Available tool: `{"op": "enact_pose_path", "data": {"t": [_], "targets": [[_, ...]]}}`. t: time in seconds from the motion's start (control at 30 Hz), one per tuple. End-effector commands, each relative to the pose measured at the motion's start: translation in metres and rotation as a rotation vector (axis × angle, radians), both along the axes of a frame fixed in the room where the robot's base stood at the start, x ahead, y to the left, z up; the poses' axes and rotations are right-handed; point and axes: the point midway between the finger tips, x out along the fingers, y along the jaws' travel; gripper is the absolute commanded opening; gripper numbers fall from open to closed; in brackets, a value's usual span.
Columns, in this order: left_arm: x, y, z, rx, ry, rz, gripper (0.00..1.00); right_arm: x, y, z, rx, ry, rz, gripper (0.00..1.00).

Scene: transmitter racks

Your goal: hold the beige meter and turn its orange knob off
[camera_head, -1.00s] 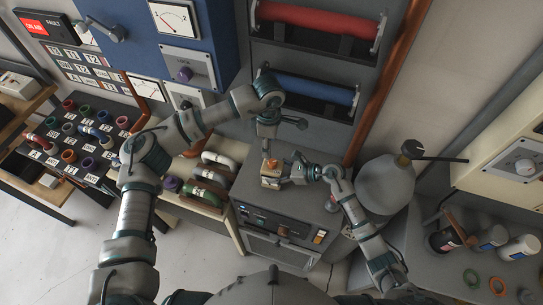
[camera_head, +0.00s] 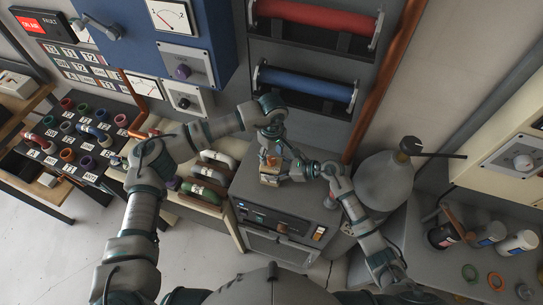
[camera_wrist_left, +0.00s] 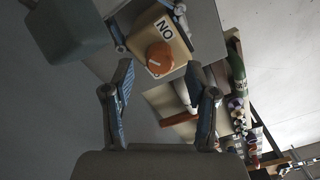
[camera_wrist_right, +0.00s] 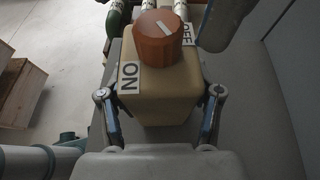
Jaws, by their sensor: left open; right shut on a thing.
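The beige meter (camera_head: 270,178) stands on top of the grey cabinet in the head view. My right gripper (camera_wrist_right: 160,112) is shut on the meter's sides in the right wrist view. The orange knob (camera_wrist_right: 158,38) is on the meter's top, with a white mark on it. An "ON" label (camera_wrist_right: 130,77) is at the left and an "OFF" label (camera_wrist_right: 188,35) at the right, partly hidden. My left gripper (camera_wrist_left: 160,95) is open, its fingers apart and empty. In the left wrist view the orange knob (camera_wrist_left: 159,56) lies ahead, beyond the fingertips.
The grey cabinet (camera_head: 285,222) carries the meter. A shelf with colored handles (camera_head: 207,192) stands left of it. A grey flask-like vessel (camera_head: 385,188) is at the right, near my right arm. Red and blue rolls (camera_head: 305,88) sit in the rack behind.

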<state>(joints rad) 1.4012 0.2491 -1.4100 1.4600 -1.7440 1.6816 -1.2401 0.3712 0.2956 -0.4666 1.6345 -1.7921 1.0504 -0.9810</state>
Motion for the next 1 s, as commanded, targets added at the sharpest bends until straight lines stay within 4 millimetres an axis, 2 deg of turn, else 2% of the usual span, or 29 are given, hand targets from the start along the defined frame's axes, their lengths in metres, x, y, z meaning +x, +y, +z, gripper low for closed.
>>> {"op": "enact_pose_path", "data": {"t": [0.1, 0.2, 0.47, 0.5, 0.7, 0.73, 1.0], "targets": [[0.000, 0.000, -0.015, -0.001, 0.001, 0.001, 0.57, 0.000, 0.000, -0.001, -0.002, 0.001, 0.000, 0.11], [0.000, 0.000, -0.021, -0.001, 0.001, 0.001, 0.57, 0.000, 0.000, -0.001, -0.002, 0.001, 0.000, 0.11], [0.000, 0.000, -0.023, 0.000, -0.001, 0.001, 0.57, 0.000, 0.000, -0.001, -0.002, 0.001, 0.000, 0.11], [0.000, 0.000, -0.023, 0.000, -0.001, 0.001, 0.55, 0.000, 0.000, -0.001, -0.002, 0.001, 0.000, 0.11], [0.000, 0.000, -0.023, -0.001, -0.001, 0.001, 0.05, 0.000, 0.000, -0.001, -0.002, 0.001, 0.000, 0.11], [0.000, 0.000, -0.023, -0.001, -0.001, 0.001, 0.00, 0.000, 0.000, -0.001, -0.002, 0.001, 0.000, 0.11], [0.000, 0.000, -0.023, -0.001, -0.001, 0.016, 0.00, 0.000, 0.000, -0.001, -0.002, 0.002, 0.001, 0.11]]}}
